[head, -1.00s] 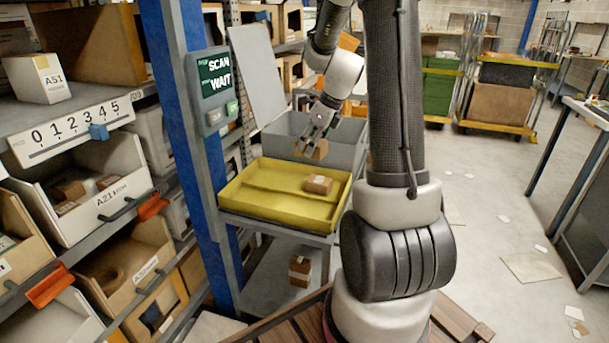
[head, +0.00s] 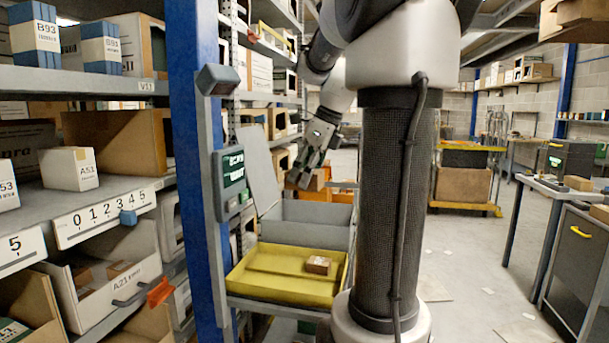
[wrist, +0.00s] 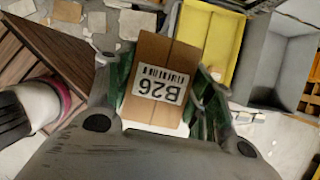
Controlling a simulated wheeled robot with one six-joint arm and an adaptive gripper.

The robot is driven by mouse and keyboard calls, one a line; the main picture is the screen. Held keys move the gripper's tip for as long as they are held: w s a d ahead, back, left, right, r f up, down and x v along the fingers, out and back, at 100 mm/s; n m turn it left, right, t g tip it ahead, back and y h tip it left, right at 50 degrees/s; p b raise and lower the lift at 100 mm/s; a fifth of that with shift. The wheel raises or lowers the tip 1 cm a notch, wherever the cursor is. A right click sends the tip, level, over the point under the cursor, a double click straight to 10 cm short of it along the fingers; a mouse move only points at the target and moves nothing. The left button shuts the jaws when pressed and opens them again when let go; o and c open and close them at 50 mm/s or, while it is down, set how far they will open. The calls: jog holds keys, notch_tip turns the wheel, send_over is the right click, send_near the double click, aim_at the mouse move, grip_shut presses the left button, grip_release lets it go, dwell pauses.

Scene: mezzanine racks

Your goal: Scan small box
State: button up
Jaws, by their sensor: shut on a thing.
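My gripper (head: 304,178) is shut on a small brown cardboard box (head: 316,181), held in the air above the grey tote. In the wrist view the box (wrist: 160,75) sits between the fingers (wrist: 165,100), with a white label reading B26 and a barcode facing the camera. A grey scan station is fixed to the blue rack post: a screen panel (head: 232,168), its text blurred, and a dark angled head (head: 218,80) above it. The held box is to the right of the panel and apart from it.
A yellow tray (head: 280,287) holds another small brown box (head: 318,265). A grey tote (head: 305,228) stands behind it. Shelves with bins, including an A21 bin (head: 90,312), fill the left. Benches (head: 545,183) stand at right; the floor between is mostly clear.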

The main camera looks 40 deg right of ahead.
jog(key=w+a, duration=0.5)
jog(key=w, duration=0.2)
jog(key=shift+w+a+r, duration=0.2)
jog(key=shift+a+r, duration=0.1)
jog(key=shift+r, duration=0.15)
dwell(0.9)
